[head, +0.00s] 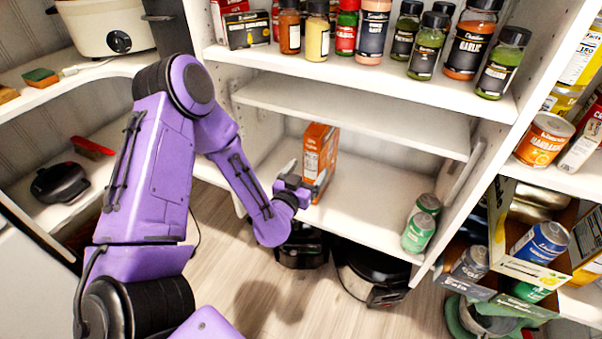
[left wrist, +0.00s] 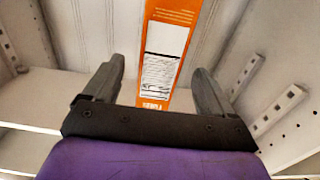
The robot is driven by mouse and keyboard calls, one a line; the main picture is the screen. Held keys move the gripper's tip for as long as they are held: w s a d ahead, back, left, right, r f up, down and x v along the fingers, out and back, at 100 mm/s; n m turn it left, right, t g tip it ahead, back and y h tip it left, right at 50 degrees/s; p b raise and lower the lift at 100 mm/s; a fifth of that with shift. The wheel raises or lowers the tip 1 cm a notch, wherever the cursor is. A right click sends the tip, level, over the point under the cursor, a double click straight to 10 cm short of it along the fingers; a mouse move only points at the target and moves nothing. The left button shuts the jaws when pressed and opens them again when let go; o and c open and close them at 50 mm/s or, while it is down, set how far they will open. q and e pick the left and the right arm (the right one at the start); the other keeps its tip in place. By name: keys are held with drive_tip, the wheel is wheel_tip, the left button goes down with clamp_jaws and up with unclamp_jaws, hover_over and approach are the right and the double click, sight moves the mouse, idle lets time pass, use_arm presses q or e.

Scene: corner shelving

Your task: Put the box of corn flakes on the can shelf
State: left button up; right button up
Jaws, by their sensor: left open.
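The orange corn flakes box (head: 320,152) stands upright on the lower white shelf (head: 368,196), toward its left side. My right gripper is not in view.
An empty narrow shelf board (head: 350,113) lies above the box. Spice jars (head: 430,45) crowd the top shelf. Black pots (head: 370,270) stand on the floor below. Cans and cartons (head: 540,245) fill the right shelving. The lower shelf's middle is free.

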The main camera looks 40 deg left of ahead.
use_arm(q)
drive_tip(key=s+d+f+n+g, duration=0.2)
drive_tip(key=s+f+g, duration=0.5)
drive_tip(key=s+f, duration=0.5)
drive_tip(key=s+d+f+n+g, duration=0.2)
drive_tip(key=s+f+g, duration=0.5)
drive_tip(key=s+f, duration=0.5)
drive_tip(key=s+d, duration=0.1)
drive_tip(key=s, duration=0.5)
drive_tip(key=shift+d+f+h, duration=0.25)
drive_tip(key=shift+h, duration=0.05)
